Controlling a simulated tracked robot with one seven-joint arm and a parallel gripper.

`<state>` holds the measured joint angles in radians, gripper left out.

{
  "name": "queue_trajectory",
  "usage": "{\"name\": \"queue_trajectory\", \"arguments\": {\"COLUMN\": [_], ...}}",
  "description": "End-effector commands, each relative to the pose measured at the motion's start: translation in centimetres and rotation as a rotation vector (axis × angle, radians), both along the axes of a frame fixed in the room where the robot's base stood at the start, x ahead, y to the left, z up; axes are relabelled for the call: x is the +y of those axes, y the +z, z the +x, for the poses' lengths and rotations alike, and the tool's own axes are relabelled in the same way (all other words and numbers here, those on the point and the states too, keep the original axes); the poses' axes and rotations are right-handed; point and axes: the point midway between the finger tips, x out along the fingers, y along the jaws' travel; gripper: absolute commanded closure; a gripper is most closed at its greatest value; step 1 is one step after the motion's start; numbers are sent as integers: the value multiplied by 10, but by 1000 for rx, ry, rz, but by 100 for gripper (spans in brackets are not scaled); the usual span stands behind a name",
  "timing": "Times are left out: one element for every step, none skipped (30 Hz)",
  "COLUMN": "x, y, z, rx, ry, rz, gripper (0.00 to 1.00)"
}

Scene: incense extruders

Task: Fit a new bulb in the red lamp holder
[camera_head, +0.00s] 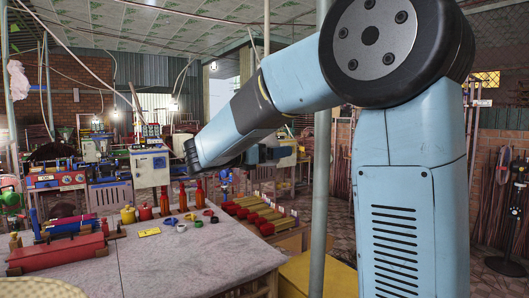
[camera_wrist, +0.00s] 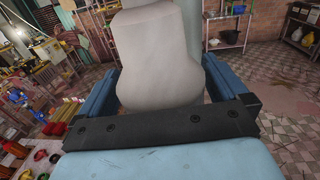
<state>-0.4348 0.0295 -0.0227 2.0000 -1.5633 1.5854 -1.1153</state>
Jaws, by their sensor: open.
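My gripper (camera_wrist: 160,66) shows in the wrist view as two blue fingers standing apart on a dark bar. A large pale grey rounded shape (camera_wrist: 155,62) rises between them and fills the gap; I cannot tell what it is or whether the fingers touch it. In the head view the arm's dark end (camera_head: 190,152) hangs above and behind the marble-topped table, with its fingers not clear. Lit bulbs hang on cords further back, one at the middle left (camera_head: 173,104) and one at the far left (camera_head: 115,112). I cannot make out a red lamp holder or a loose bulb.
The pale table (camera_head: 165,258) carries red bottles (camera_head: 199,191), a red pot (camera_head: 145,212), a yellow pot (camera_head: 128,215), small coloured rings and a red extruder (camera_head: 58,253). A grey post (camera_head: 321,200) stands right of the table. The table's front middle is clear.

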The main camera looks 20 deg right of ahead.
Motion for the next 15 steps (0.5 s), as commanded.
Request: {"name": "queue_trajectory", "arguments": {"x": [-2,-3,-3,-4,-4,-4,-4,-4,-4,-4,-4,-4,-4,-4,-4], "y": [0,0,0,0,0,0,0,0,0,0,0,0,0,0,0], "z": [1,1,1,1,1,2,2,2,1,1,1,1,1,1,1], "rx": [0,0,0,0,0,0,0,0,0,0,0,0,0,0,0], "ry": [0,0,0,0,1,1,1,1,1,0,0,0,0,0,0], "rz": [0,0,0,0,0,0,0,0,0,0,0,0,0,0,0], "gripper": [0,0,0,0,0,0,0,0,0,0,1,5,8,11,14]}}
